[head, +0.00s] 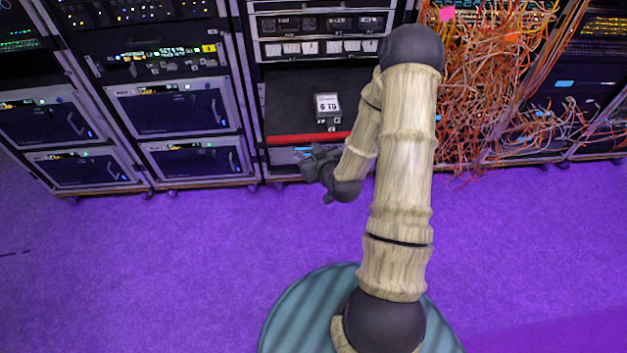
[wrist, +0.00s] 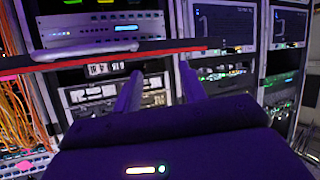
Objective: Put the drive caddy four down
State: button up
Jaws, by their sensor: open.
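A small dark drive caddy (head: 327,112) with a white label sits on a black pull-out shelf (head: 287,112) in the middle rack. The small print on its label is too small to read surely. My gripper (head: 313,163) is open and empty, just in front of the shelf's red front edge, below and apart from the caddy. In the wrist view my two gripper fingers (wrist: 160,82) stand apart with nothing between them. The shelf's red edge (wrist: 120,56) crosses beyond them. I cannot make out the caddy surely in the wrist view.
A tangle of orange cables (head: 490,90) hangs on the rack right of my arm. Racks with closed drawer units (head: 180,108) stand at left. Another unit (head: 290,156) sits under the shelf. The purple floor (head: 150,270) in front is clear.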

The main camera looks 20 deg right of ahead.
jog(key=s+a+r+m+g, duration=0.1)
jog(key=s+a+r+g, duration=0.2)
jog(key=s, duration=0.6)
jog(key=s+a+r+g+h, duration=0.1)
jog(key=s+a+r+g, duration=0.2)
jog(key=s+r+g, duration=0.4)
jog(key=s+r, duration=0.3)
jog(key=shift+a+r+m+g, duration=0.3)
jog(key=shift+a+m, duration=0.1)
jog(key=w+p+v, duration=0.2)
jog(key=p+v, duration=0.6)
jog(key=w+r+p+v, duration=0.1)
jog(key=p+v, duration=0.8)
jog(key=shift+w, duration=0.45)
jog(key=shift+f, duration=0.1)
